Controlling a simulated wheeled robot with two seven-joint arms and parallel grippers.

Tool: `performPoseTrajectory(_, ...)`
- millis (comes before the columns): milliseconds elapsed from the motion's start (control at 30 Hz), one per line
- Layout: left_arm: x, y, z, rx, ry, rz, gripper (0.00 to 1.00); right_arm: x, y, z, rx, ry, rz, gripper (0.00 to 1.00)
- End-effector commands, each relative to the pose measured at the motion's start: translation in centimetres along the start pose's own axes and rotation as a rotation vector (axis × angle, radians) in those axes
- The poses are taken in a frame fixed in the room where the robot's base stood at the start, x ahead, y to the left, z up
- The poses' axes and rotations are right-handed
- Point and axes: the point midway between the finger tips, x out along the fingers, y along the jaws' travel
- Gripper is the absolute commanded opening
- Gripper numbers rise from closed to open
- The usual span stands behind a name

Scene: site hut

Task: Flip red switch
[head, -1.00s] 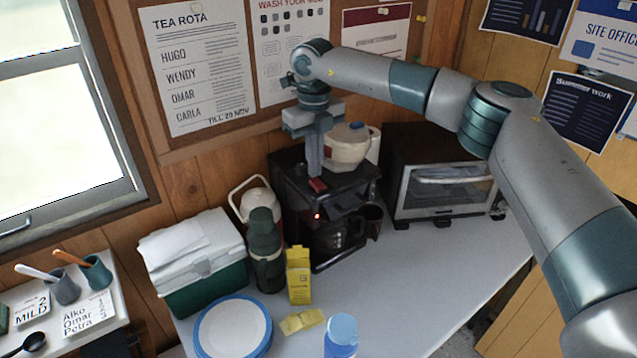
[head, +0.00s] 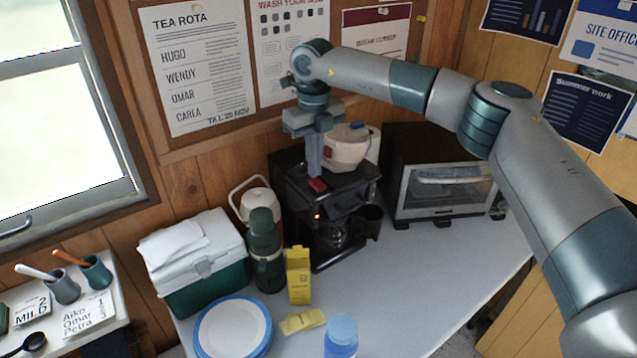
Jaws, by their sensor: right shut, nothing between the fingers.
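The red switch (head: 318,185) is on top of the black coffee maker (head: 300,210), near its front edge. A small red-orange light glows on the coffee maker's front just below it. My right gripper (head: 314,172) points down over the coffee maker with its fingers shut and empty. The fingertips are at or just above the back of the switch; I cannot tell whether they touch it. My left gripper is not in view.
A toaster oven (head: 440,180) is to the right. A green flask (head: 265,250), a cool box (head: 195,262), a yellow carton (head: 299,275) and plates (head: 232,330) are to the left and front. The table's right front is clear.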

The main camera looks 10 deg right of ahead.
Motion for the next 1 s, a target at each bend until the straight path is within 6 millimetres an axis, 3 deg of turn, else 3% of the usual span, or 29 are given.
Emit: performPoseTrajectory(1000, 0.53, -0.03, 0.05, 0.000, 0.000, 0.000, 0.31, 0.83, 0.00, 0.00, 0.000, 0.000, 0.000, 0.00)
